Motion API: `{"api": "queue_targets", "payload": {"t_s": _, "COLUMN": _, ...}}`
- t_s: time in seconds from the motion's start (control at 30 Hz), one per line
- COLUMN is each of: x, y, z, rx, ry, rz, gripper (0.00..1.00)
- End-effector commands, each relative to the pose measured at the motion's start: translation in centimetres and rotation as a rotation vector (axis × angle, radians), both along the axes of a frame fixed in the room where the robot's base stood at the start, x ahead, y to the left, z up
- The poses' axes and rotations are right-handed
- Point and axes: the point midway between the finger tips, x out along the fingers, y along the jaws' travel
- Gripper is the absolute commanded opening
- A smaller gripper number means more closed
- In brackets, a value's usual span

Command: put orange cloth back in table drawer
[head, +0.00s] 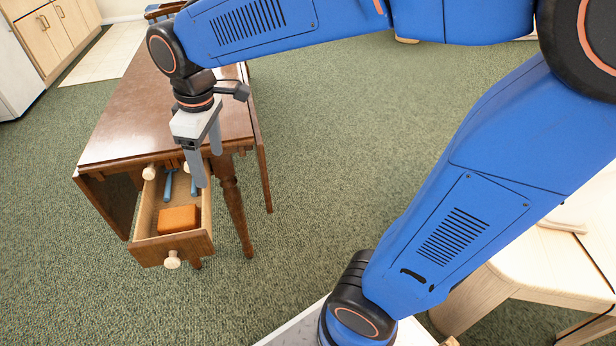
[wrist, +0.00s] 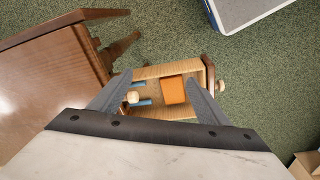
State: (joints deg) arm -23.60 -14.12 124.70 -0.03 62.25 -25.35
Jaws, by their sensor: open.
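The orange cloth (head: 179,219) is a folded block lying inside the open table drawer (head: 146,251), near its front. In the wrist view the cloth (wrist: 173,90) shows between my two fingers, farther off inside the drawer (wrist: 183,69). The drawer is pulled out from the end of the brown wooden table (head: 135,120). My gripper (head: 202,168) is open and empty, pointing down above the drawer's back part, near the table edge. Its fingers appear apart from the cloth. My gripper also shows in the wrist view (wrist: 150,88).
Blue-handled items (head: 169,184) lie in the back of the drawer. A round pale knob (head: 172,260) sticks out from the drawer front. A pale wooden chair (head: 530,270) stands at right. Green carpet to the right of the table is clear.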

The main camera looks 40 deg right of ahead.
Motion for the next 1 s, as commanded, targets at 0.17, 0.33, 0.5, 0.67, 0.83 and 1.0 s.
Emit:
{"api": "queue_targets", "payload": {"t_s": 0.17, "x": -3.3, "y": -5.3, "z": 0.6, "rx": 0.04, "ry": -0.06, "rz": -0.2, "gripper": 0.7}}
{"api": "queue_targets", "payload": {"t_s": 0.33, "x": -6.7, "y": -9.4, "z": 0.4, "rx": 0.078, "ry": -0.117, "rz": -0.387, "gripper": 0.7}}
{"api": "queue_targets", "payload": {"t_s": 0.5, "x": -10.3, "y": -12.8, "z": -0.4, "rx": 0.117, "ry": -0.174, "rz": -0.572, "gripper": 0.7}}
{"api": "queue_targets", "payload": {"t_s": 0.67, "x": -13.2, "y": -14.9, "z": -1.5, "rx": 0.15, "ry": -0.222, "rz": -0.718, "gripper": 0.7}}
{"api": "queue_targets", "payload": {"t_s": 0.83, "x": -14.9, "y": -16.0, "z": -2.3, "rx": 0.172, "ry": -0.253, "rz": -0.81, "gripper": 0.7}}
{"api": "queue_targets", "payload": {"t_s": 1.0, "x": -15.4, "y": -16.3, "z": -2.6, "rx": 0.178, "ry": -0.26, "rz": -0.836, "gripper": 0.7}}
